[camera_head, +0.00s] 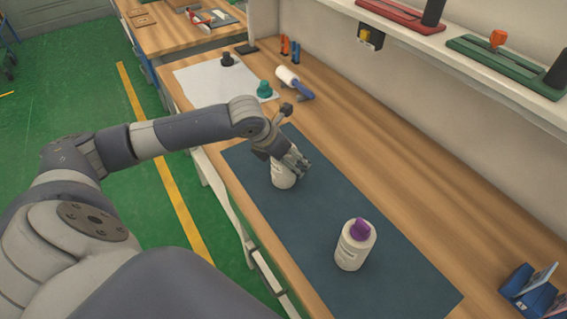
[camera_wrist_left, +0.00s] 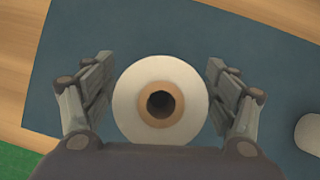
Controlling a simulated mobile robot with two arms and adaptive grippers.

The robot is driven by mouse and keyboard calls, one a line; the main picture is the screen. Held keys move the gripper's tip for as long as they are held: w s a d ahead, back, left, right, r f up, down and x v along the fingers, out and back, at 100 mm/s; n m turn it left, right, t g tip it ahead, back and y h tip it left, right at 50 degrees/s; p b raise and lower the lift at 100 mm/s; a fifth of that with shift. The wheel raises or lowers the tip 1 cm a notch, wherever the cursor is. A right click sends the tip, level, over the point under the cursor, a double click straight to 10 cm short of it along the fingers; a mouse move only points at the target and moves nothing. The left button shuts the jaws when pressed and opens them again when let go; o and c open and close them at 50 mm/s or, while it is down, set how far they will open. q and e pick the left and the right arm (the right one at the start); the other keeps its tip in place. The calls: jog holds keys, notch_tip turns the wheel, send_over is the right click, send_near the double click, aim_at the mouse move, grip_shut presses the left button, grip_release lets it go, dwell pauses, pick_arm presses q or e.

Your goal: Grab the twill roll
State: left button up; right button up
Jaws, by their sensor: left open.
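A white roll (camera_head: 283,179) stands upright on the dark blue mat (camera_head: 325,210), partly hidden behind my left gripper (camera_head: 294,164) in the head view. In the left wrist view the roll (camera_wrist_left: 125,100) is seen from its top end, with a tan core ring and a dark hole. My left gripper (camera_wrist_left: 160,68) is open, with one finger on each side of the roll. Small gaps show between the fingers and the roll in that view. My right gripper is not in view.
A white bottle with a purple cap (camera_head: 352,252) stands on the mat nearer the front. Behind the mat lie a lint roller (camera_head: 288,78), a teal object (camera_head: 264,90) and a white sheet (camera_head: 205,84). A blue holder (camera_head: 530,290) stands at lower right. A shelf (camera_head: 450,50) overhangs the back.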

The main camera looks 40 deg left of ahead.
pick_arm(q)
jog(key=shift+w+d+f, duration=0.1)
jog(key=shift+w+f, duration=0.25)
jog(key=shift+f, duration=0.2)
jog(key=shift+s, duration=0.1)
jog(key=c, duration=1.4)
jog(key=shift+r, duration=0.1)
